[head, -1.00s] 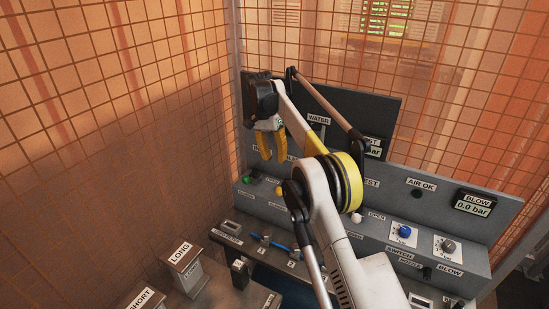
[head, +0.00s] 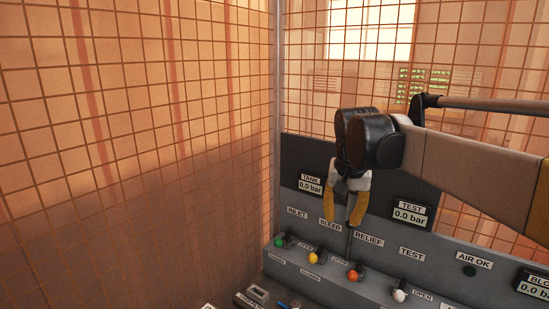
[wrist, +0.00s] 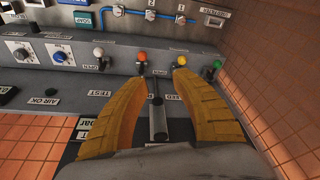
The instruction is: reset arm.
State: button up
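My gripper (head: 343,212) has yellow fingers that point down and stand apart. It hangs in front of the grey panel (head: 430,190), near the BLEED and RELIEF labels. The wrist view also shows the gripper (wrist: 160,82), with its fingers spread and the orange knob (wrist: 142,57) and yellow knob (wrist: 182,61) beyond the tips. A dark rod (wrist: 158,122) shows between the fingers; I cannot tell whether it is fixed to the panel. No held object is clear. My arm comes in from the right of the head view.
A row of knobs runs along the panel ledge: green (head: 280,243), yellow (head: 313,258), orange (head: 353,275) and white (head: 399,295). TANK (head: 311,186) and TEST (head: 409,214) displays read 0.0 bar. A wire mesh fence (head: 140,130) closes the left and back.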

jog(key=s+d+f+n+t+b, duration=0.1)
jog(key=s+f+t+b, duration=0.1)
jog(key=s+f, duration=0.5)
jog(key=s+d+f+n+t+b, duration=0.1)
jog(key=s+f, duration=0.6)
jog(key=s, duration=1.1)
jog(key=shift+d+f+n+t+y+b, duration=0.2)
jog(key=shift+n+t+y+b, duration=0.15)
jog(key=shift+n+t, duration=0.3)
